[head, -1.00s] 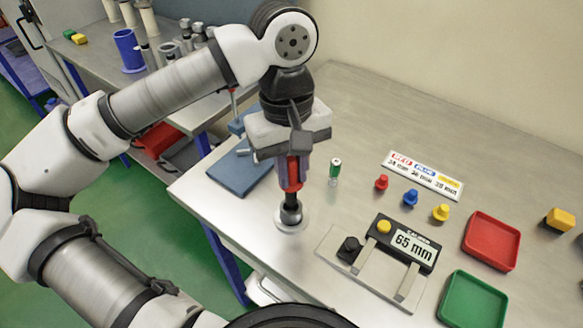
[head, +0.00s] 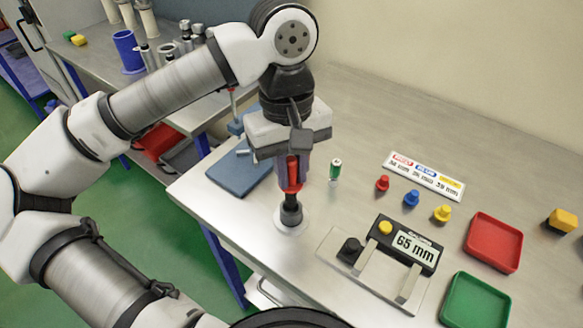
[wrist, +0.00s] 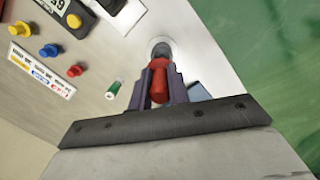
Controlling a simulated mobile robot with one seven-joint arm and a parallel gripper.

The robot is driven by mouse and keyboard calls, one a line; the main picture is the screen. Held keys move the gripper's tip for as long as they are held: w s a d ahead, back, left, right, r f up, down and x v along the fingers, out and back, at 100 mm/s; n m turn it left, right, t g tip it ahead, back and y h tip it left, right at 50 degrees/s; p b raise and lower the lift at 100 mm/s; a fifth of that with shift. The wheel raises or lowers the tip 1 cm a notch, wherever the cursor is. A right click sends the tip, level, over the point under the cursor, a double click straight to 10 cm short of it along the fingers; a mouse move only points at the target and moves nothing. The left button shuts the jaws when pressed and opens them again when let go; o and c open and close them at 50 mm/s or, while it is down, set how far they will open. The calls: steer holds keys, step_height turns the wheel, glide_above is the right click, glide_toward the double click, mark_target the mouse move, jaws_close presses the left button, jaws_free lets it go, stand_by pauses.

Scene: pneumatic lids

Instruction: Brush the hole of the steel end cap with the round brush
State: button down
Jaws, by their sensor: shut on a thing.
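My gripper (head: 292,176) is shut on the red handle of the round brush (head: 291,187) and holds it upright, pointing down. The brush's dark head (head: 290,212) is at the steel end cap (head: 291,221), a pale round piece lying on the bench. The brush covers the cap's hole, so I cannot tell how deep the head sits in it. In the wrist view the red handle (wrist: 159,84) shows between my fingers, with the grey cap (wrist: 162,50) beyond it.
A caliper reading 65 mm (head: 408,243) lies right of the cap. A blue plate (head: 235,178) lies behind left.

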steer(key=shift+f, duration=0.2)
stand_by(0.4)
steer(key=shift+f+b, duration=0.45)
steer(key=shift+b, duration=0.35)
steer(key=shift+f, duration=0.1)
